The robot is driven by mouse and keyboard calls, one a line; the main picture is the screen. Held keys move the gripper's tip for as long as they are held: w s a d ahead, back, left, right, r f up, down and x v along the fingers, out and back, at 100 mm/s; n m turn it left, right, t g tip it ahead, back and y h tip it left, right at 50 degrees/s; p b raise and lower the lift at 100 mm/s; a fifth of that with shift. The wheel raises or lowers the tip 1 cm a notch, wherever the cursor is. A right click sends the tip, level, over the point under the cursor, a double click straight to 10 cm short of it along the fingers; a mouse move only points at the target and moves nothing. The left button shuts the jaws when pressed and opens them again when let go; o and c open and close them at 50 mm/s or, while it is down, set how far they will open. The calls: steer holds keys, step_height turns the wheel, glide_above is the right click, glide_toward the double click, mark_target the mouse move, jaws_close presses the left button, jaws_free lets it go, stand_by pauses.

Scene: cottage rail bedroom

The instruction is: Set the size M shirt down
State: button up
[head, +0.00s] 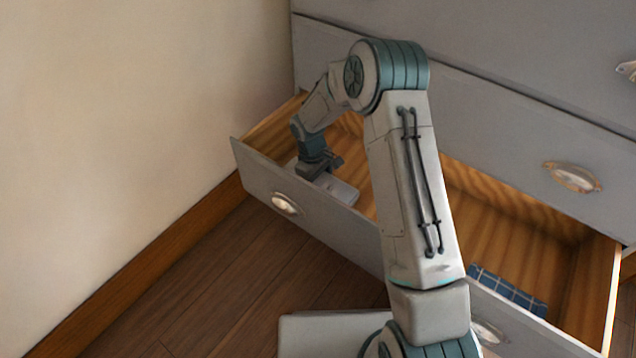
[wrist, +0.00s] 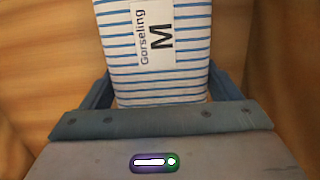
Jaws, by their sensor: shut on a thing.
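The size M shirt (wrist: 185,70) is a folded white bundle with blue stripes. Its white label reads "Gorseling" and a large "M" in the wrist view. My gripper (wrist: 160,95) has a finger at each side of the shirt and is shut on it. In the head view, my gripper (head: 320,166) is down inside the left end of the open drawer (head: 335,224). A pale part of the shirt (head: 339,189) shows below it, just behind the drawer front. I cannot tell whether the shirt touches the drawer floor.
A blue checked folded item (head: 508,291) lies in the drawer's right part. The wooden floor between is partly hidden by my arm. The grey dresser (head: 500,130) rises behind, with closed drawers above. A beige wall (head: 130,110) stands close on the left.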

steer(key=o, duration=1)
step_height(320, 180, up, 12)
steer(key=w+a+p, duration=0.1)
steer(key=p, duration=0.4)
steer(key=s+d+r+m, duration=0.2)
steer(key=s+d+r, duration=0.2)
steer(key=r, duration=0.4)
steer(key=s+d+r+m, duration=0.2)
steer(key=s+d+r, duration=0.1)
steer(key=s, duration=0.4)
steer(key=s+d+r+m+t+y, duration=0.1)
steer(key=s+d+r+m, duration=0.2)
steer(key=s, duration=0.5)
steer(key=s+d+r+m+t, duration=0.1)
steer(key=s+d+r+m, duration=0.2)
steer(key=s, duration=0.5)
steer(key=shift+s+d+r, duration=0.15)
steer(key=shift+d+r, duration=0.5)
steer(key=shift+r, duration=0.1)
